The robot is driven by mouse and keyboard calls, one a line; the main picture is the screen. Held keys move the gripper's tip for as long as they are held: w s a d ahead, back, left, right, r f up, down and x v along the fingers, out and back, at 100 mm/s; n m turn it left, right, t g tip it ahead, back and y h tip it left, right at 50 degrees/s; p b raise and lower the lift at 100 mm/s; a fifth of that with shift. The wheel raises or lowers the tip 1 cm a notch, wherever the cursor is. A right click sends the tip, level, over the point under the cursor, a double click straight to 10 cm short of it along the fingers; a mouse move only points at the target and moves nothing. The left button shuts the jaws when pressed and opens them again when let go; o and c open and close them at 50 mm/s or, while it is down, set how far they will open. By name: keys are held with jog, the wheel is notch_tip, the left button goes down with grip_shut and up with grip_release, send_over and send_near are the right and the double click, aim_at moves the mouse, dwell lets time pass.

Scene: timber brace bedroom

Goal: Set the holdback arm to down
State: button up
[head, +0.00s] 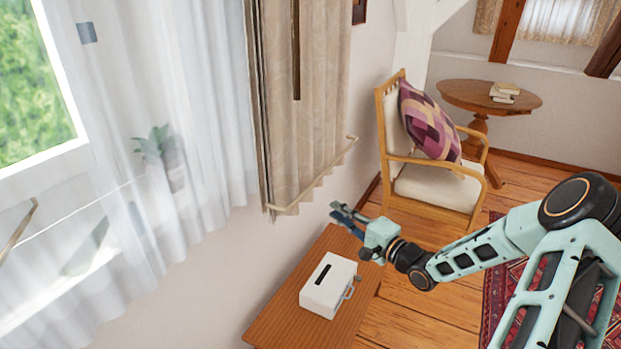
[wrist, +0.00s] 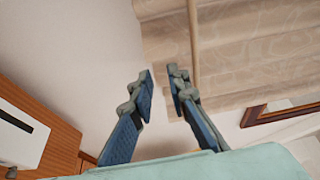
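The holdback arm (head: 318,184) is a thin pale wooden bar with a small upturned tip. In the head view it runs across the lower part of the beige curtain (head: 315,90), slanting up to the right. My gripper (head: 338,212) is below and to the right of the bar, apart from it, above the wooden cabinet. In the wrist view my gripper (wrist: 162,82) has its two blue-padded fingers apart with nothing between them. The curtain (wrist: 240,45) is beyond the fingertips. A thin brown strip (wrist: 193,40) crosses it; I cannot tell if this is the holdback arm.
A white box (head: 328,288) with a dark slot stands on the wooden cabinet (head: 277,316) below my gripper. A dark rod (head: 296,55) hangs before the curtain. An armchair (head: 437,185) and a round table (head: 465,97) stand behind. A sheer curtain (head: 190,110) covers the window.

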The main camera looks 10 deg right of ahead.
aim_at(319, 178)
jog(key=w+a+r, duration=0.1)
jog(key=w+r, duration=0.1)
jog(key=w, duration=0.1)
jog(key=w+a+r+m+t, duration=0.1)
jog(key=w+a+r, duration=0.1)
jog(key=w, duration=0.1)
jog(key=w+a+r+t, duration=0.1)
jog(key=w, duration=0.2)
jog(key=shift+w+a+r+m+y, duration=0.15)
jog(key=shift+r+m+y, duration=0.15)
jog(key=shift+r, duration=0.1)
jog(key=shift+c, duration=0.6)
grip_shut()
